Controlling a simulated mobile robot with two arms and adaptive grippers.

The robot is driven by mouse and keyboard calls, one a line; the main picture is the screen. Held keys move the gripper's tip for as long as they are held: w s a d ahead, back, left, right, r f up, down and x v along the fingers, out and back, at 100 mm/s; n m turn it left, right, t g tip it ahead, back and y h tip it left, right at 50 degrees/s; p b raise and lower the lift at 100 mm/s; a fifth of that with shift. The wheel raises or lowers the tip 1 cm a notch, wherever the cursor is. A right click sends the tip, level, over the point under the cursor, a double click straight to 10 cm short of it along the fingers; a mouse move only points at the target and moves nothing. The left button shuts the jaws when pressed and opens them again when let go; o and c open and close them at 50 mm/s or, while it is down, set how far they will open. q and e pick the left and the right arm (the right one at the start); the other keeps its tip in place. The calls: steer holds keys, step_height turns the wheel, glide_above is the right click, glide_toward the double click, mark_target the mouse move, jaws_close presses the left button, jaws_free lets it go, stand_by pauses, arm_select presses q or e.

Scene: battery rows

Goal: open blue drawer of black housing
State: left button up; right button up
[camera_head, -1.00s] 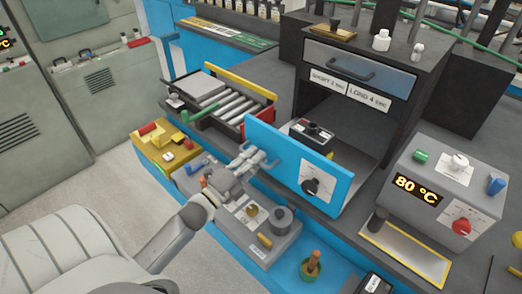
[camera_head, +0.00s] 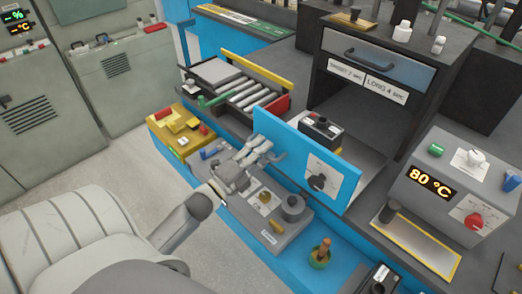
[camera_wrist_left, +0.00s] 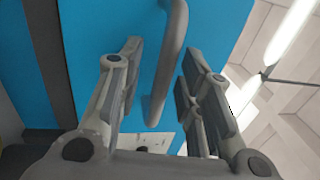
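The black housing (camera_head: 318,65) stands on the bench with a dark open bay. Its blue drawer (camera_head: 340,182) sticks out from that bay, its upright blue front in the foreground with a white panel and black knob. My left gripper (camera_head: 268,150) is at the left part of the blue front. In the left wrist view the drawer's grey handle (camera_wrist_left: 172,60) runs between the fingers of the left gripper (camera_wrist_left: 158,92). The fingers are apart, with gaps beside the handle, so they do not clamp it. My right gripper is not in view.
A black box (camera_head: 322,130) shows behind the blue front. Left stand a tray of rollers (camera_head: 200,90) and a yellow block (camera_head: 160,146). A grey unit with a round knob (camera_head: 268,236) lies below the gripper. A heater reading 80 °C (camera_head: 428,160) stands right.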

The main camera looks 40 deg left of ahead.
arm_select(q)
steer(key=shift+s, duration=0.1)
steer(key=v, duration=1.1)
steer(key=shift+s, duration=0.4)
steer(key=shift+a+f, duration=0.1)
steer(key=shift+f, duration=0.1)
